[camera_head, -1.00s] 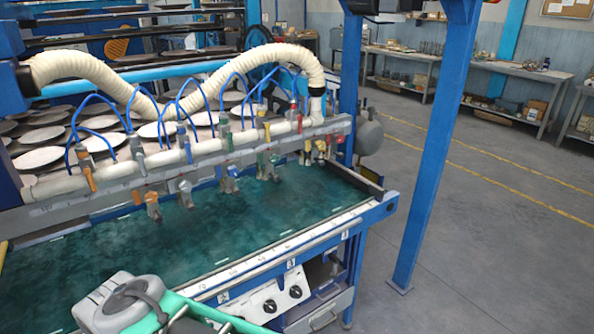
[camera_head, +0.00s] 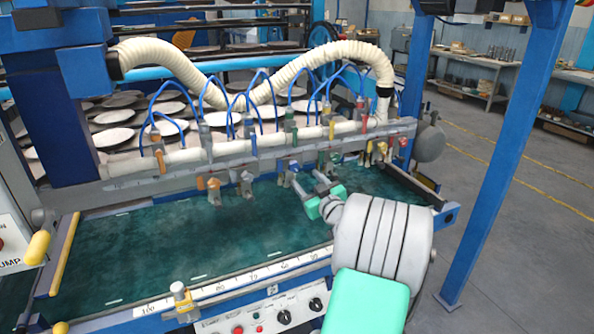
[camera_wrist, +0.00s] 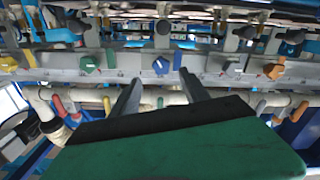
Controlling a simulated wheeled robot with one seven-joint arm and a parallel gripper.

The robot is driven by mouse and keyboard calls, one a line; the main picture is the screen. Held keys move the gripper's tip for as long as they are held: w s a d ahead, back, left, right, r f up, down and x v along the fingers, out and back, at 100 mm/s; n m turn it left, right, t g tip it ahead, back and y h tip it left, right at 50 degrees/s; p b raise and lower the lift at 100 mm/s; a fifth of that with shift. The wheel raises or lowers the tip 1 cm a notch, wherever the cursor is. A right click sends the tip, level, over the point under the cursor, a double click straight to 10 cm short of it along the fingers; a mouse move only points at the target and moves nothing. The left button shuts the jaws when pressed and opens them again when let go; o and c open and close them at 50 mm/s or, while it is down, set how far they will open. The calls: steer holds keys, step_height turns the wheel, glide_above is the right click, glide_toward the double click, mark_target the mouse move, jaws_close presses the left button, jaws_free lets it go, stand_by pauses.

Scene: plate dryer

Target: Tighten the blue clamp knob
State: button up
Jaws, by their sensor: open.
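The blue clamp knob (camera_wrist: 161,65) is on the clamp bar in the wrist view, near the middle of the picture. My gripper (camera_wrist: 157,80) is open and empty, with its two fingers pointing at the bar, one to each side of the knob as seen there. I cannot tell whether the fingertips reach around it. In the head view my gripper (camera_head: 308,182) is in front of the bar, above the green bed. The blue knob is hard to pick out there, close to the fingers.
A white hose (camera_head: 290,75) and thin blue tubes run above. The green bed (camera_head: 130,255) is clear.

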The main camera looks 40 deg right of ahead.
mark_target(295, 168)
steer(key=p+x, duration=0.2)
steer(key=x, duration=0.5)
steer(key=shift+w, duration=0.35)
steer(key=shift+c, duration=0.3)
jaws_close()
